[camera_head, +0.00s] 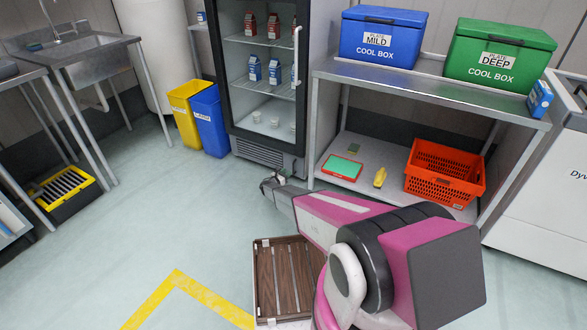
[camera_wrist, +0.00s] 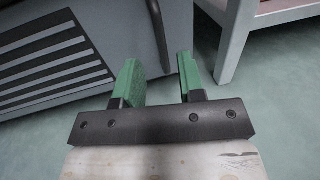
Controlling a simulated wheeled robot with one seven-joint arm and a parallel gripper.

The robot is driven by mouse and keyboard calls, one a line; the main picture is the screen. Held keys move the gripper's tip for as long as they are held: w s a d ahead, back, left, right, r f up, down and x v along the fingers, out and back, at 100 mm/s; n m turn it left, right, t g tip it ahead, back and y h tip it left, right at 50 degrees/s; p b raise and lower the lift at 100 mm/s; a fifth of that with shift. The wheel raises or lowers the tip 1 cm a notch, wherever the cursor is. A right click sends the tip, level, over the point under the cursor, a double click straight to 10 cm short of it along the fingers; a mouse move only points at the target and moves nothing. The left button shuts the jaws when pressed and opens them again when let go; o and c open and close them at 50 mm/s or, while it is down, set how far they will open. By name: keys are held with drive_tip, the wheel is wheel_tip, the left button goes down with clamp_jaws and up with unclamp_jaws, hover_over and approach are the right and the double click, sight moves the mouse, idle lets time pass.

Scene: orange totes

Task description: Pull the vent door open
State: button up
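The vent door (camera_head: 268,154) is the slatted grey panel at the base of the glass-front fridge. In the wrist view its dark slats (camera_wrist: 50,62) fill the left side. It looks shut, flush with the fridge's base. My gripper (camera_head: 268,182) is low in front of the fridge's lower right corner. In the wrist view its two green fingers (camera_wrist: 162,76) are apart with nothing held between them. A dark vertical strip on the fridge's grey front ends beyond the gap. Whether the fingers touch the fridge cannot be told.
A metal shelf unit (camera_head: 435,85) stands just right of the fridge; its leg (camera_wrist: 235,42) is close to my right finger. A blue bin (camera_head: 210,122) and a yellow bin (camera_head: 182,108) stand left of the fridge.

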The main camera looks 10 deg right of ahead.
drive_tip(key=x, duration=0.7)
drive_tip(key=shift+d, duration=0.1)
drive_tip(key=shift+c, duration=0.3)
clamp_jaws()
